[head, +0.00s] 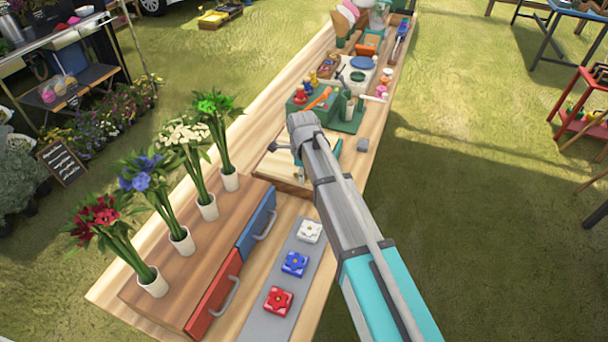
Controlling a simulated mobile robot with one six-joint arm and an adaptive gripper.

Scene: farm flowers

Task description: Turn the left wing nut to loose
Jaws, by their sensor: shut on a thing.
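My arm reaches up from the bottom right of the head view. Its end is over a pale wooden board (268,168) in the middle of the long table. My gripper (299,172) points down at this board, small and partly covered by my own arm. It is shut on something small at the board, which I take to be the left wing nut. The nut itself is too small and covered to make out. A teal part (335,147) shows just right of the gripper. I cannot make out a second wing nut or how far the left one is turned.
A wooden drawer box with a red front (215,293) and a blue front (257,222) stands nearer, with several potted flowers on top. A grey strip (262,325) holds red, blue and white blocks. A green case (310,112) and several tools crowd the table beyond.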

